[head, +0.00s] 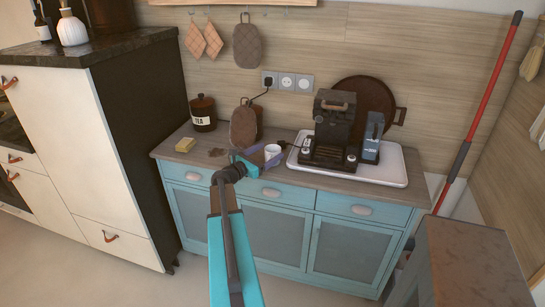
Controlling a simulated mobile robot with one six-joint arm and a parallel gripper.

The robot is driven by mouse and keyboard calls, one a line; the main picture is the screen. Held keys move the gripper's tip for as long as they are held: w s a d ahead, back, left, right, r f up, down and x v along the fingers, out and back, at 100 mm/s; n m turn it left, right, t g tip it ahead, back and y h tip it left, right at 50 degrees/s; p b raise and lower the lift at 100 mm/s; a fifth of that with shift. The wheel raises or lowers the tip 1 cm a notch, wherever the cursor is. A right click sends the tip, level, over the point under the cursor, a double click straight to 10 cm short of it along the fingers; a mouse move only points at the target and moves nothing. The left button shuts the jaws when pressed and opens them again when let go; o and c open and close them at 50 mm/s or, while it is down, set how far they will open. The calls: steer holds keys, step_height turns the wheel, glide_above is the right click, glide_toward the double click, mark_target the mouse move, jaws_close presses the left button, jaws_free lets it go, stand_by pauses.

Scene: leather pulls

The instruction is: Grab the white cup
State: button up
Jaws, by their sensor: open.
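The white cup (272,151) stands on the wooden counter top, left of the white tray. Its lower part is hidden behind my gripper. My gripper (262,157) is open at the near side of the cup, with its fingers close to it. I cannot tell whether the fingers touch the cup or stand on both sides of it. My teal arm reaches up from the bottom of the view.
A coffee machine (331,130) and a blue carton (372,139) stand on the white tray (392,178) to the right. A dark TEA jar (203,113), a yellow sponge (185,145) and a brown pad (244,128) are to the left. The counter's front edge (300,195) is clear.

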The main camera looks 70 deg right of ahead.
mark_target(277, 146)
steer(key=shift+p+x, duration=0.45)
steer(key=shift+x, duration=1.2)
steer(key=shift+w, duration=0.1)
steer(key=c, duration=1.3)
steer(key=shift+r, duration=0.1)
steer(key=shift+r+b, duration=0.5)
steer(key=shift+r, duration=0.5)
steer(key=shift+a+r+b, duration=0.3)
steer(key=shift+a+r, duration=0.2)
steer(key=shift+r, duration=0.15)
steer(key=a+b, duration=0.1)
steer(key=a, duration=0.4)
steer(key=s+a+r+b, duration=0.1)
steer(key=a, duration=0.4)
steer(key=a+b, duration=0.1)
steer(key=a, duration=0.4)
steer(key=shift+s+r, duration=0.2)
steer(key=shift+r, duration=0.05)
